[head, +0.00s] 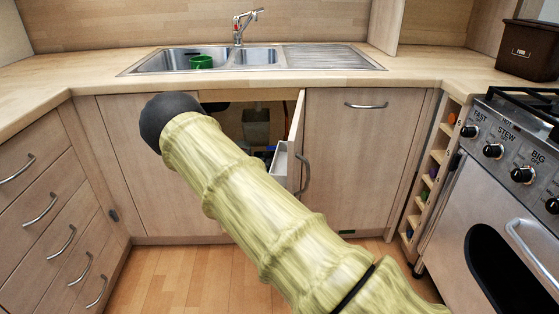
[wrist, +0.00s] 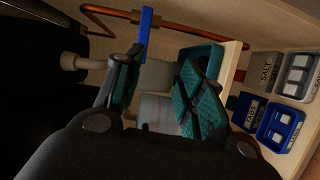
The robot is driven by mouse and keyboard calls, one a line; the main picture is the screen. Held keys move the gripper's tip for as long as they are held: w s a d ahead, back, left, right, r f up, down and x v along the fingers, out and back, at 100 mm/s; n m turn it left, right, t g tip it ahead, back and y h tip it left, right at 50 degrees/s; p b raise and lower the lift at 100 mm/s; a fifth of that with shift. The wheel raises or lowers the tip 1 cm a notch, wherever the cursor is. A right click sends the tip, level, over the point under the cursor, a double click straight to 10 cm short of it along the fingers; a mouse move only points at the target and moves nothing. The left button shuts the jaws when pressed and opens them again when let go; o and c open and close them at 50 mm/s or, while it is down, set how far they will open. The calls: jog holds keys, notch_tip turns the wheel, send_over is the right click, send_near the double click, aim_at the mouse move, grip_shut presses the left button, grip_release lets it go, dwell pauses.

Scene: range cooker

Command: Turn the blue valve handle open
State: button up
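The blue valve handle (wrist: 145,30) is a flat bar at the top of the wrist view, beside a copper pipe (wrist: 108,12). It points down the picture toward my gripper (wrist: 162,62). My gripper is open, with a clear gap between its two teal-padded fingers and nothing held. The handle's lower end is close to the left fingertip; I cannot tell whether they touch. In the head view, my arm covers much of the open cupboard (head: 257,125) under the sink, and my gripper is hidden.
The cupboard door (head: 295,140) stands open to the right of my arm. A pale pipe (wrist: 75,62) lies left of my fingers. Several containers, including a grey box marked SALT (wrist: 264,72) and a blue box (wrist: 280,127), are at the right. Wooden floor (head: 200,275) is clear in front.

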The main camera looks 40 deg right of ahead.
aim_at(273, 149)
jog(key=shift+h, duration=0.6)
jog(key=b+x, duration=0.1)
jog(key=x, duration=0.3)
jog(key=r+b+x, duration=0.1)
jog(key=x, duration=0.3)
jog(key=w+r+b+x, duration=0.1)
jog(key=x, duration=0.4)
jog(key=shift+a+b, duration=0.35)
jog(key=shift+b, duration=0.05)
grip_shut()
